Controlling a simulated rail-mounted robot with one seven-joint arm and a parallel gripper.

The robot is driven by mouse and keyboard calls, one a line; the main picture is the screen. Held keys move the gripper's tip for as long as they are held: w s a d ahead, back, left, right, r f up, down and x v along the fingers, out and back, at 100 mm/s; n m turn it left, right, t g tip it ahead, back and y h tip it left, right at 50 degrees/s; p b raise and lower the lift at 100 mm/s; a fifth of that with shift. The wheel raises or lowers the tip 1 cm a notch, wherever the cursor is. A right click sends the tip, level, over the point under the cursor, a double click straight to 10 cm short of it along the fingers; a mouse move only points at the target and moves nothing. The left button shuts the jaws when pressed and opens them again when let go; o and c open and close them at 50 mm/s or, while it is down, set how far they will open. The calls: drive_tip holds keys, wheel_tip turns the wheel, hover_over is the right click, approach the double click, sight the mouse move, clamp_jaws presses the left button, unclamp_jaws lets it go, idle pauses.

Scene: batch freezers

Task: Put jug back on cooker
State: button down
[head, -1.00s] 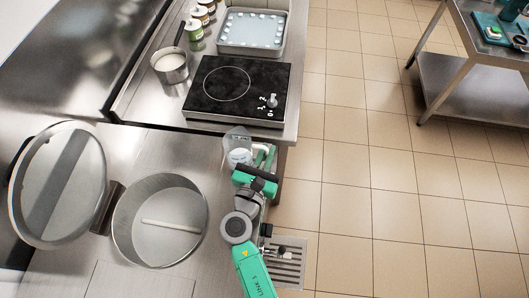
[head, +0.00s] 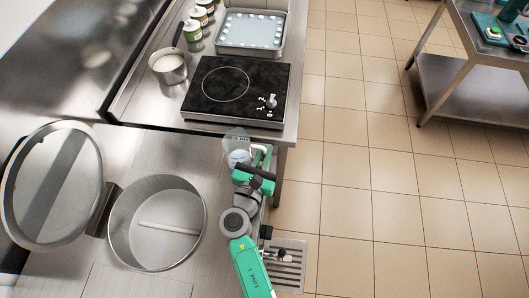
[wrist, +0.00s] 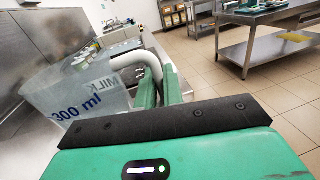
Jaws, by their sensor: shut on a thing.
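The jug (wrist: 75,92) is clear plastic with "MILK" and "300 ml" printed on it and a white handle. In the wrist view it looks tilted. My gripper (head: 262,160) is shut on the jug's handle, its green fingers (wrist: 158,88) around the white loop. In the head view the jug (head: 237,143) is held just in front of the cooker's near edge. The cooker (head: 204,104) is a black glass hob with one ring and a knob at its right. Its top is bare.
A saucepan (head: 168,70) with pale contents stands left of the cooker. A tray (head: 249,50) and several jars (head: 194,37) are behind. A large round steel vessel (head: 118,232) with an open lid (head: 50,190) is at left. A drip grate (head: 289,262) is beside my arm.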

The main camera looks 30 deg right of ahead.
drive_tip(key=shift+f, duration=0.2)
drive_tip(key=c, duration=1.5)
unclamp_jaws()
drive_tip(key=shift+r, duration=0.25)
drive_tip(key=p+v, duration=0.1)
drive_tip(key=v, duration=1.1)
drive_tip(key=shift+s, duration=0.15)
